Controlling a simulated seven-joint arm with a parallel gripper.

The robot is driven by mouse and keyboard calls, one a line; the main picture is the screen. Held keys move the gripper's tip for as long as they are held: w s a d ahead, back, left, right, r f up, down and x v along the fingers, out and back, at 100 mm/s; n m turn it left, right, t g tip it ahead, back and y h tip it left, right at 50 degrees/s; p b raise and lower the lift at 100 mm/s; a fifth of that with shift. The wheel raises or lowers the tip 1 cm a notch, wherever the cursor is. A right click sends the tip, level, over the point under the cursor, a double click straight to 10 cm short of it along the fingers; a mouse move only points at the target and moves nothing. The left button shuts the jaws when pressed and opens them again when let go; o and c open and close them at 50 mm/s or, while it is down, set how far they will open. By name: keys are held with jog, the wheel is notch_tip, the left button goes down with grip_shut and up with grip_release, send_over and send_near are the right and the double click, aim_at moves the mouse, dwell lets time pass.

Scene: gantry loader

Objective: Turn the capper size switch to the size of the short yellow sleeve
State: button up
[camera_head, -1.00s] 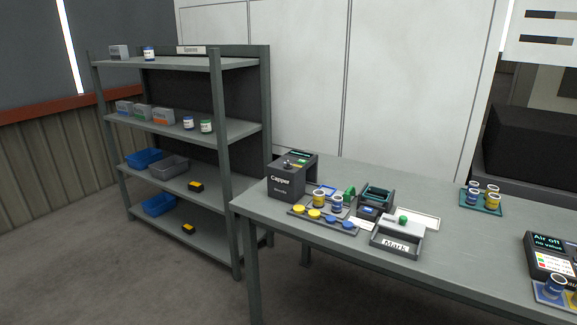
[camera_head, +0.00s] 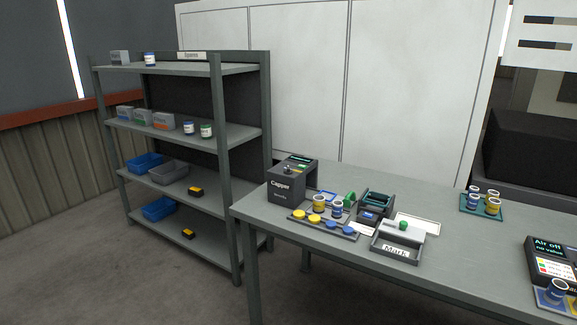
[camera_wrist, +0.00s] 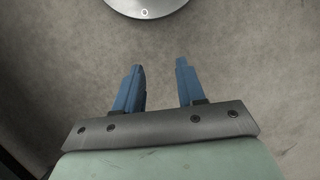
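The capper (camera_head: 286,184) is a dark grey box with a white "Capper" label at the left end of the table. A small knob (camera_head: 288,169) and a lit display (camera_head: 298,158) are on its sloped top; the size marks are too small to read. Yellow-banded sleeves stand in front of the capper (camera_head: 320,203) and on the teal tray (camera_head: 493,206); I cannot tell which is short. My gripper (camera_wrist: 159,80) shows only in the wrist view, its blue fingers apart and empty, above bare floor.
A parts tray (camera_head: 324,227) with yellow and blue caps lies before the capper. A "Mark" box (camera_head: 397,248) stands to its right. A device reading "Air off" (camera_head: 553,258) is at the right. Grey shelving (camera_head: 222,150) stands left of the table (camera_head: 450,250).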

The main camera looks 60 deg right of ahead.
jog(key=w+d+r+m+t, duration=0.2)
jog(key=w+d+r, duration=0.3)
jog(key=w+d, duration=0.4)
jog(key=m+t+h, duration=0.5)
jog(key=m+h, duration=0.1)
jog(key=h, duration=0.1)
send_near(288, 167)
jog(key=s+a, duration=0.3)
jog(key=w+d+r, duration=0.3)
jog(key=d+r, duration=0.1)
jog(key=r, duration=0.3)
jog(key=shift+n+g+y, duration=0.3)
jog(key=shift+n+y, duration=0.2)
jog(key=shift+y, duration=0.4)
jog(key=x, duration=0.4)
jog(key=a+x, duration=0.1)
jog(key=x, duration=0.4)
jog(key=s+x, duration=0.1)
jog(key=x, duration=0.4)
jog(key=shift+a+f, duration=0.2)
jog(key=shift+f, duration=0.25)
